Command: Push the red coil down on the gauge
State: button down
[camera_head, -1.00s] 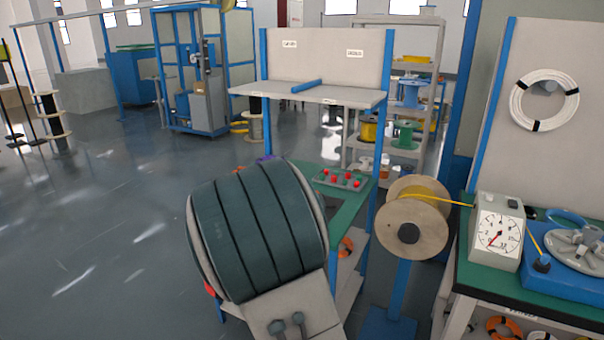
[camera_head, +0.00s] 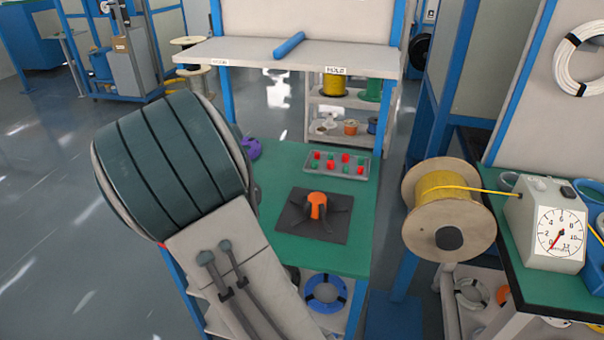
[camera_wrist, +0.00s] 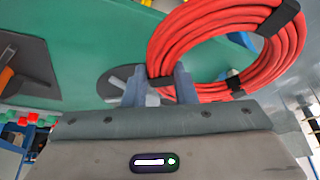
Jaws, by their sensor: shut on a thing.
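The red coil (camera_wrist: 214,42), a ring of red cable with black ties, is in my gripper (camera_wrist: 160,82) in the wrist view. The two fingers are shut on its lower left part. The coil is tilted above a green surface. In the head view my arm hides the gripper and nearly all of the coil. A grey box with a round dial gauge (camera_head: 561,236) stands on the right green bench, its needle pointing low and left. The wrist view shows a dark round plate with a grey post (camera_wrist: 120,82) behind the fingers; I cannot tell what it is.
The middle green table (camera_head: 290,165) bears a black plate with an orange piece (camera_head: 317,205) and a tray of red and green pieces (camera_head: 338,163). A yellow cable spool (camera_head: 445,205) stands between the tables. A blue coil (camera_head: 326,293) lies below.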

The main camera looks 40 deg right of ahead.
jog(key=s+d+r+m+g+h+p, duration=0.1)
jog(key=s+d+r+m+g+p, duration=0.1)
jog(key=s+d+m+p, duration=0.4)
jog(key=s+d+r+m+g+p, duration=0.2)
jog(key=d+m+g, duration=0.1)
jog(key=d+m, duration=0.6)
jog(key=s+d+r+m+g+h+p, duration=0.15)
jog(key=s+d+m+p, duration=0.35)
jog(key=d, duration=0.5)
jog(key=shift+m+g, duration=0.25)
jog(key=shift+m, duration=0.25)
jog(key=shift+w+a+f+b, duration=0.15)
jog(key=shift+w+f+b, duration=0.05)
jog(key=shift+f+b, duration=0.85)
jog(key=shift+w+a+f+b, duration=0.15)
jog(key=shift+f+b, duration=0.75)
jog(key=shift+b, duration=0.15)
jog(key=shift+f, duration=0.15)
jog(key=shift+f+b, duration=0.9)
jog(key=shift+f, duration=0.25)
jog(key=shift+f, duration=0.15)
jog(key=c, duration=1.4)
grip_release()
jog(key=o, duration=0.3)
jog(key=shift+a+y, duration=0.1)
jog(key=shift+y, duration=0.15)
